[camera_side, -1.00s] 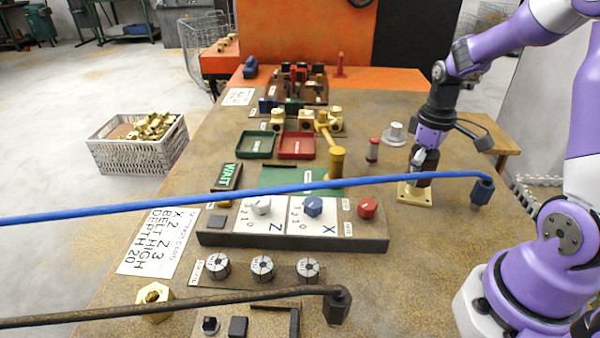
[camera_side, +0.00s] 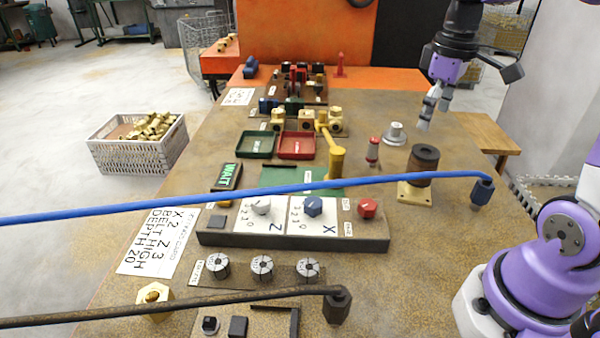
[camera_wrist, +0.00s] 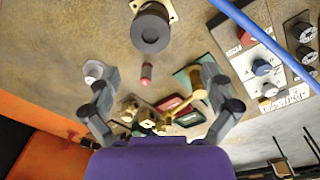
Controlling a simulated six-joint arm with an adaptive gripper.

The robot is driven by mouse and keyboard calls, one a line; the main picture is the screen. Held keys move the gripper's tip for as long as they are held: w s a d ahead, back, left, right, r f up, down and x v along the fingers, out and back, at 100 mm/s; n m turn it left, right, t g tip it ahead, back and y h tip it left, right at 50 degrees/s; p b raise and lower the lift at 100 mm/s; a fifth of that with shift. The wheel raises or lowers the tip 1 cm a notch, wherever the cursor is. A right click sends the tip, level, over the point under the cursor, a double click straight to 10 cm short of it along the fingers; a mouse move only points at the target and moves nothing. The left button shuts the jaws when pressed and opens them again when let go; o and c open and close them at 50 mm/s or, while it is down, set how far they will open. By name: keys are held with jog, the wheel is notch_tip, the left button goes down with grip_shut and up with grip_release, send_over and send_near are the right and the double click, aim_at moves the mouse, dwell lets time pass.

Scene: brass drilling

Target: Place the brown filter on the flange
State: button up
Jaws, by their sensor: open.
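The brown filter (camera_side: 423,163) is a dark brown cylinder with a hole in its top. It stands upright on the pale square flange (camera_side: 414,193) at the right of the table. In the wrist view the filter (camera_wrist: 150,27) is at the top, with the flange (camera_wrist: 137,5) showing behind it. My gripper (camera_side: 424,122) is open and empty, above the table and clear of the filter. In the wrist view its fingers (camera_wrist: 160,117) are spread wide with nothing between them.
A grey stepped cone (camera_side: 395,134) and a red-topped cylinder (camera_side: 373,150) stand behind the filter. A yellow hammer-like lever (camera_side: 336,160) is to their left. A long blue rod (camera_side: 250,192) crosses above the knob panel (camera_side: 220,238).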

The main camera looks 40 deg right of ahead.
jog(key=s+a+m+t, duration=0.1)
jog(key=s+a+t, duration=0.3)
jog(key=a, duration=0.9)
jog(key=shift+s+a+t, duration=0.15)
jog(key=shift+s+t, duration=0.05)
jog(key=shift+t, duration=0.3)
